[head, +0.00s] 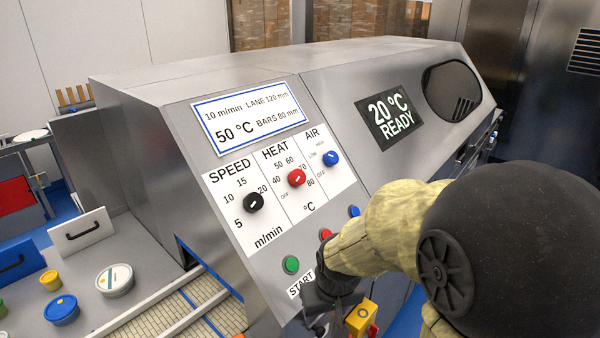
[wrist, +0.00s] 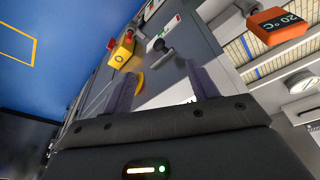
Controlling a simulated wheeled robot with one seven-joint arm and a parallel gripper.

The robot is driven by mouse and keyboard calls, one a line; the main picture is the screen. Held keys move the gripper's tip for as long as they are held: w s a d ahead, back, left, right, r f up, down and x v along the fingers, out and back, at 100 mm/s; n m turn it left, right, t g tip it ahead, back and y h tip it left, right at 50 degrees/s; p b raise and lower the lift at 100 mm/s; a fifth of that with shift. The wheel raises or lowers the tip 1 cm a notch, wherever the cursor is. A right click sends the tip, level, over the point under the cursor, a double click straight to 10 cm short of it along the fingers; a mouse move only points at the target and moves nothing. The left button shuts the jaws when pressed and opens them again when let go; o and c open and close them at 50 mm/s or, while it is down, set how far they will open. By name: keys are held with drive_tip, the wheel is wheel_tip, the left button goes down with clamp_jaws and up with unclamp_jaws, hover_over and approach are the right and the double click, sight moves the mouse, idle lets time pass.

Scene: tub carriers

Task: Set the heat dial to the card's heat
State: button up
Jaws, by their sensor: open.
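The heat dial (head: 297,178) is a red knob in the middle of the white panel, with marks from OFF through 40, 50, 60, 70 and 80. Its white pointer line is too small to read surely. The card (head: 249,117), blue-edged, above the dials reads 10 m/min, LANE 120 mm, 50 °C, BARS 80 mm. My gripper (head: 318,322) is low at the picture's bottom edge, below and apart from the heat dial, partly cut off. In the wrist view its two fingers (wrist: 160,90) are spread, with nothing held between them. The heat dial is not recognisable there.
The black speed dial (head: 253,202) and blue air dial (head: 330,158) flank the heat dial. A green button (head: 291,264) sits below. The screen (head: 390,117) reads 20 °C READY. A yellow box (head: 362,316) with red is near my gripper. An orange 20 °C block (wrist: 278,25) shows.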

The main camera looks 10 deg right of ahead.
drive_tip(key=w+r, duration=0.2)
drive_tip(key=w, duration=0.1)
drive_tip(key=w+r+n, duration=0.1)
drive_tip(key=w+r, duration=0.2)
drive_tip(key=w, duration=0.1)
drive_tip(key=w+a+r+n, duration=0.1)
drive_tip(key=w+r, duration=0.1)
drive_tip(key=w, duration=0.2)
drive_tip(key=shift+r, duration=0.4)
drive_tip(key=w+r+n, duration=0.2)
drive_tip(key=w+r, duration=0.5)
drive_tip(key=r, duration=0.2)
wheel_tip(320, 180, up, 17)
drive_tip(key=n+t+y, duration=0.1)
drive_tip(key=n+y, duration=0.1)
drive_tip(key=n, duration=0.1)
hover_over(299, 175)
drive_tip(key=s+d, duration=0.4)
drive_tip(key=s, duration=0.2)
drive_tip(key=shift+a+f+b, duration=0.15)
drive_tip(key=shift+f+b, duration=0.05)
drive_tip(key=shift+b, duration=0.15)
drive_tip(key=shift+f, duration=0.1)
drive_tip(key=b+x, duration=0.1)
drive_tip(key=x, duration=1.6)
drive_tip(key=shift+w+a+b, duration=0.1)
drive_tip(key=shift+a+b, duration=0.15)
drive_tip(key=shift+b, duration=0.1)
drive_tip(key=c, duration=1)
